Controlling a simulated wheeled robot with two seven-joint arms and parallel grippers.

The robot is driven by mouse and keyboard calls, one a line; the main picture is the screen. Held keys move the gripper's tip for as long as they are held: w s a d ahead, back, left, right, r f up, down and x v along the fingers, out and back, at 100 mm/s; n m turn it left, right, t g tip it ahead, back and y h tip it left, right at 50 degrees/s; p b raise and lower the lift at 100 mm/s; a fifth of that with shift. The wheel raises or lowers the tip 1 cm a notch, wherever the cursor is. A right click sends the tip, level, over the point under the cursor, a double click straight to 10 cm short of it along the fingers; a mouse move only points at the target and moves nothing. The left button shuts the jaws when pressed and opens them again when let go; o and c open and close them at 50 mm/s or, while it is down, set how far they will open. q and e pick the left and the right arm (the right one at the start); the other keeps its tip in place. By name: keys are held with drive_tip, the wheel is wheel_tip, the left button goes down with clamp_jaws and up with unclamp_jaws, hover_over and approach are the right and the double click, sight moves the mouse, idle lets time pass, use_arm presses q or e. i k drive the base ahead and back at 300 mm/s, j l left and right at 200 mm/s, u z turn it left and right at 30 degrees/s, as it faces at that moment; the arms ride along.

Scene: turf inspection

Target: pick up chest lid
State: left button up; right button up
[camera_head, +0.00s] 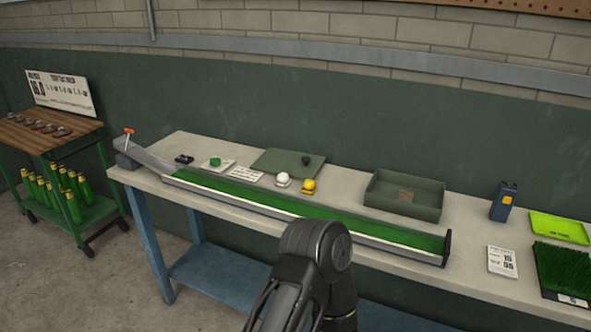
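The chest lid (276,160) appears to be the flat green panel with a dark knob (306,160), lying near the back of the long table, left of the chest. The open green chest (376,198) is a shallow box further right, with a small brownish patch on its floor. One of my dark arm links rises at the bottom middle, in front of the table. Neither gripper can be made out in this view, and nothing touches the lid.
A long green turf ramp (290,207) runs along the table's front, before the lid. A white ball (283,179) and a yellow ball (309,185) stand between them. A blue device (503,203), a lime tray (558,228) and a turf block (563,268) are at right.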

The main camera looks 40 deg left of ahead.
sight(297, 165)
drive_tip(key=i+u, duration=0.1)
drive_tip(key=u, duration=1.5)
drive_tip(key=i+l, duration=0.2)
drive_tip(key=i, duration=0.25)
